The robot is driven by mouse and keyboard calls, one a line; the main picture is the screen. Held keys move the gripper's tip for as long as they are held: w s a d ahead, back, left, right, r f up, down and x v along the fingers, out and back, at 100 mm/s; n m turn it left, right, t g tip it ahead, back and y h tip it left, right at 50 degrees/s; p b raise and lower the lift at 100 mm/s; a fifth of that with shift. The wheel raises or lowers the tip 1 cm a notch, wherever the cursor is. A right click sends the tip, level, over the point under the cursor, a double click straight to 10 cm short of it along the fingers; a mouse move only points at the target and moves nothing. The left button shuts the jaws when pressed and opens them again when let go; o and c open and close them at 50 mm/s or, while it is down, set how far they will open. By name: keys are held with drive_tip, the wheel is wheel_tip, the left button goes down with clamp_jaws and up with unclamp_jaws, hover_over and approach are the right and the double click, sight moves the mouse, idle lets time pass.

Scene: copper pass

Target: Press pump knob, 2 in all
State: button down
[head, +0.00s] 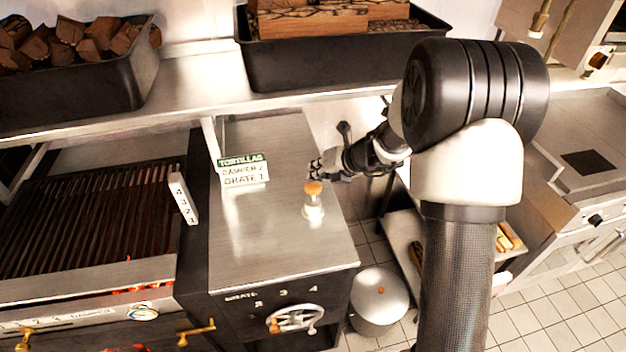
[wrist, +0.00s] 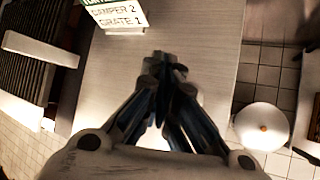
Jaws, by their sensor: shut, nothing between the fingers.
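The pump knob (head: 313,187) is a small orange-tan cap on a pale, shiny pump body (head: 313,209). It stands upright on the steel counter (head: 275,235), near its right edge. My gripper (head: 316,170) is shut and empty, just above and behind the knob in the head view; I cannot tell whether it touches. In the wrist view my gripper (wrist: 160,68) points out over the counter. The knob does not show clearly there; the fingers may hide it.
A sign (head: 243,171) reading TORTILLAS, with damper and grate lines, stands on the counter. A glowing grill (head: 90,220) is at the left, with a 4321 marker (head: 183,199). A handwheel (head: 295,319) is on the counter's front. A round lidded pot (head: 379,296) stands at the right.

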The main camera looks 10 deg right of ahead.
sight(316, 183)
drive_tip(key=shift+r, duration=0.15)
wheel_tip(316, 183, up, 5)
drive_tip(key=p, duration=0.5)
drive_tip(key=shift+r, duration=0.1)
idle(0.7)
